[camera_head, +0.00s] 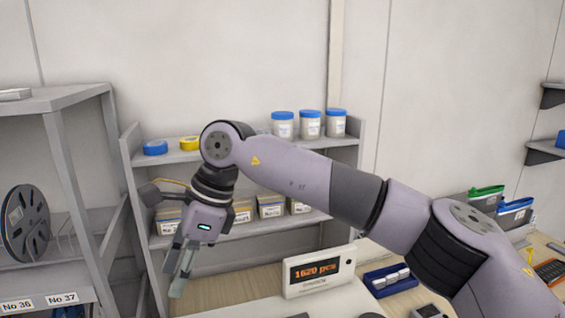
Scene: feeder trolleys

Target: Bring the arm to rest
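My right arm (350,195) comes in from the lower right and reaches across the view to the left. It bends down at its wrist. My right gripper (176,272) hangs below the wrist, pointing down, in front of the shelf unit's left side. Its fingers show close together from this angle, so how far apart they are is unclear. I see nothing held between them. My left gripper is not in view.
A grey shelf unit (135,165) holds blue-lidded jars (310,125), tape rolls (189,143) and small boxes (271,206). A counting scale display (318,272) reading 1620 pcs stands on the bench. A rack with a reel (25,224) stands left; a blue tray (390,281) lies right of the scale.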

